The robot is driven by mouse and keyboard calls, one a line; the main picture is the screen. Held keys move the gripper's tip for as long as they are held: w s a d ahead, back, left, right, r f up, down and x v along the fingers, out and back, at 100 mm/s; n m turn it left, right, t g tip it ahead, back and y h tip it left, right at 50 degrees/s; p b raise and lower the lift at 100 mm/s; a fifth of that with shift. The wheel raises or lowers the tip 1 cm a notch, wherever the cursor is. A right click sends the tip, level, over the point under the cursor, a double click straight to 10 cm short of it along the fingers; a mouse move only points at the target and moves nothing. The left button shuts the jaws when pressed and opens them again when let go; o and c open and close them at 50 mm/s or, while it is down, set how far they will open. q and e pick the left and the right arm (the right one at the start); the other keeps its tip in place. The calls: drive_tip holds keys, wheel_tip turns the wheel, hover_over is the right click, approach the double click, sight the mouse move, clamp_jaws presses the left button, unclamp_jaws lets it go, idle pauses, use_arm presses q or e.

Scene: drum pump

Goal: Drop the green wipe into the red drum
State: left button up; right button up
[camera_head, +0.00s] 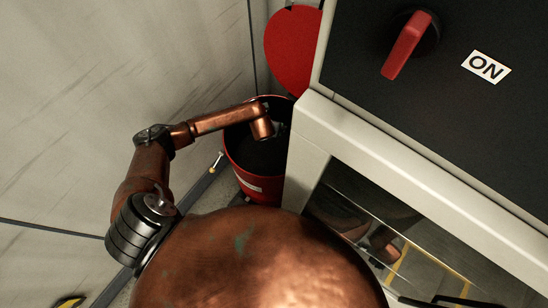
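The red drum (243,182) stands open between the wall and the cabinet, with a pale label low on its side. A red round disc (292,52), which looks like its raised lid, is behind it. My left arm comes in from the left and its end is over the drum's mouth. My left gripper (278,130) is a small dark shape at the drum's opening, mostly hidden by the arm's last link. I cannot tell whether it holds anything. No green wipe is visible. The drum's inside is dark. My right gripper is not in view.
A cabinet (318,128) with a pale frame stands close on the drum's right. A pale wall (110,70) bounds the left side. My copper body fills the bottom middle.

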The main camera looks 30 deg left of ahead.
use_arm(q)
wheel_tip(320, 180, down, 7)
drive_tip(key=b, duration=0.8)
hover_over(272, 150)
wheel_tip(272, 150, down, 11)
drive_tip(key=shift+r, duration=0.1)
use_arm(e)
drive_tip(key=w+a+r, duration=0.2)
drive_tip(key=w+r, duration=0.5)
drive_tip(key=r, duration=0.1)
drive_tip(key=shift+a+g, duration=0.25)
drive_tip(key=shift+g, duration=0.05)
use_arm(q)
drive_tip(key=shift+f, duration=0.2)
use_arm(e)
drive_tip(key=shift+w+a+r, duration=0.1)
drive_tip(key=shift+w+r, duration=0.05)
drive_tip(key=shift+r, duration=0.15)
use_arm(q)
drive_tip(key=shift+f+b, duration=0.2)
drive_tip(key=shift+b, duration=0.15)
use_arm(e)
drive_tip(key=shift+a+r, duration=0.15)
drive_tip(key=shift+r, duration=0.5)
